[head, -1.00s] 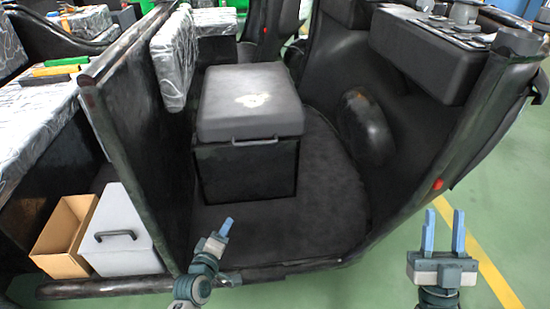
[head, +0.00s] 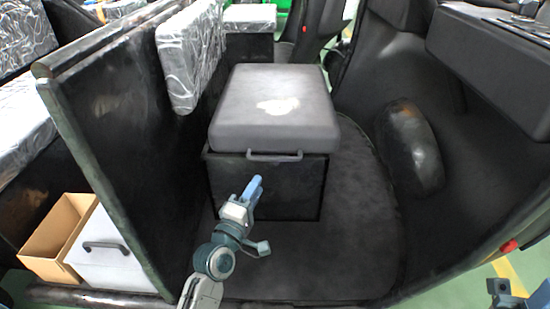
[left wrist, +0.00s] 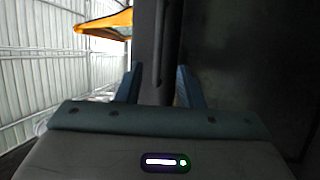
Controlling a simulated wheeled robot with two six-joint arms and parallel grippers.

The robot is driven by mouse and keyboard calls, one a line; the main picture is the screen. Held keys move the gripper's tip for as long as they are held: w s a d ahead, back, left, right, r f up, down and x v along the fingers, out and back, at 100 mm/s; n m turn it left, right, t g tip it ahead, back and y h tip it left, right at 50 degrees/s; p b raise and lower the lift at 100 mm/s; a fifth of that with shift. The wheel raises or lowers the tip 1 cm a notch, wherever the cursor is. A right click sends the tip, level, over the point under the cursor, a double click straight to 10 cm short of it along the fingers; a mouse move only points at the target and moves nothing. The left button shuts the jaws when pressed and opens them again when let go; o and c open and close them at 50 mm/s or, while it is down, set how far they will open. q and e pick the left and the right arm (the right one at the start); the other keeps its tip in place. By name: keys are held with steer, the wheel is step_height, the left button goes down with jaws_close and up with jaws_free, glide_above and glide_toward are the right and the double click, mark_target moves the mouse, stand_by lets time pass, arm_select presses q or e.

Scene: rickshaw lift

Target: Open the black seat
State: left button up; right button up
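The black seat (head: 270,130) is a dark grey padded lid with a pale worn patch. It lies closed on a black box (head: 265,185), with a bar handle (head: 275,156) along its front edge. My left gripper (head: 255,188) is in front of the box, a little below the handle. In the left wrist view its two blue fingers (left wrist: 158,88) are apart and empty, and the handle (left wrist: 160,45) shows ahead, between the lines of the fingers. My right gripper (head: 515,296) is partly cut off at the lower right corner, so its opening cannot be told.
A dark partition (head: 120,150) stands left of the seat, with a plastic-wrapped cushion (head: 188,60) on its right. A cardboard box (head: 55,240) and a grey box (head: 98,255) are at the lower left. The black floor (head: 350,220) right of the seat is clear, up to a rounded black hump (head: 410,150).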

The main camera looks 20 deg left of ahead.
arm_select(q)
steer(key=x, duration=0.9)
steer(key=shift+w+b, duration=0.3)
steer(key=shift+r, duration=0.15)
jaws_close()
